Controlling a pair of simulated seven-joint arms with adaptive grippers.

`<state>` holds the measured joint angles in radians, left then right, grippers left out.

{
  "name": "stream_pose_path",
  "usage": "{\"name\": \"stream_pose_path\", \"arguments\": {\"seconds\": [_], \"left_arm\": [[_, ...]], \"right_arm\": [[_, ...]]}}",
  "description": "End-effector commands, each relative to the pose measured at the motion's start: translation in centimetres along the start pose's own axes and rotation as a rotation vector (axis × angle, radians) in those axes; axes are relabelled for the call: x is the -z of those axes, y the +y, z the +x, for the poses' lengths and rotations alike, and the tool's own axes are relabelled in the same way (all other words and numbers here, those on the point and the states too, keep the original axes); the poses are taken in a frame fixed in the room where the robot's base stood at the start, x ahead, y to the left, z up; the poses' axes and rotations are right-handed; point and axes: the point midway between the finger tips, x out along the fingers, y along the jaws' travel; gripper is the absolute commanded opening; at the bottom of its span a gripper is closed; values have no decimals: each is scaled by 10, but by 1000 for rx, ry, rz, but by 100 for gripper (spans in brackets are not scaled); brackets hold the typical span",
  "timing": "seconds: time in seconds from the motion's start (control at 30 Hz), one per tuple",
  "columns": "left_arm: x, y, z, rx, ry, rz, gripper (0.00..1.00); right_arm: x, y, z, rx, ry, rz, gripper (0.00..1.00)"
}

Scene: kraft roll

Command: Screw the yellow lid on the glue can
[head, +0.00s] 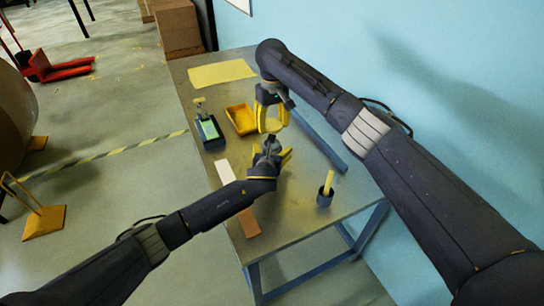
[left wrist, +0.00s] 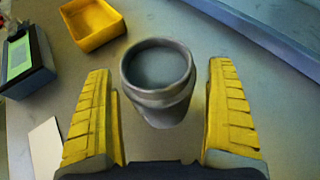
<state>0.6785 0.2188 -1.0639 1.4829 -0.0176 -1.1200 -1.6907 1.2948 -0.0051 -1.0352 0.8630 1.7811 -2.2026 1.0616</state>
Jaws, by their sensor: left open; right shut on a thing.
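The grey glue can (left wrist: 160,97) stands with its open top showing in the left wrist view, between the spread yellow fingers of my left gripper (left wrist: 162,115). Clear gaps show on both sides of it. In the head view my left gripper (head: 273,153) is low over the middle of the table, and the can is mostly hidden there. My right gripper (head: 271,124) is just above it in the picture, pointing down and shut on what looks like the yellow lid. The lid is hard to tell from the yellow fingers and does not show in the left wrist view.
A yellow tray (head: 241,119) and a green-screened device (head: 209,130) stand left of the right gripper. A dark cup with a yellow stick (head: 325,198) stands at the right. A blue bar (head: 320,142) lies behind. A yellow sheet (head: 221,73) lies at the far end.

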Motion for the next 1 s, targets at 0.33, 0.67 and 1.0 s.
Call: {"name": "stream_pose_path", "arguments": {"seconds": [0.33, 0.67, 1.0], "left_arm": [[0, 0, 0, 0, 0, 0, 70], [0, 0, 0, 0, 0, 0, 31], [0, 0, 0, 0, 0, 0, 13]], "right_arm": [[0, 0, 0, 0, 0, 0, 45], [0, 0, 0, 0, 0, 0, 44], [-1, 0, 11, 1, -1, 2, 44]]}}
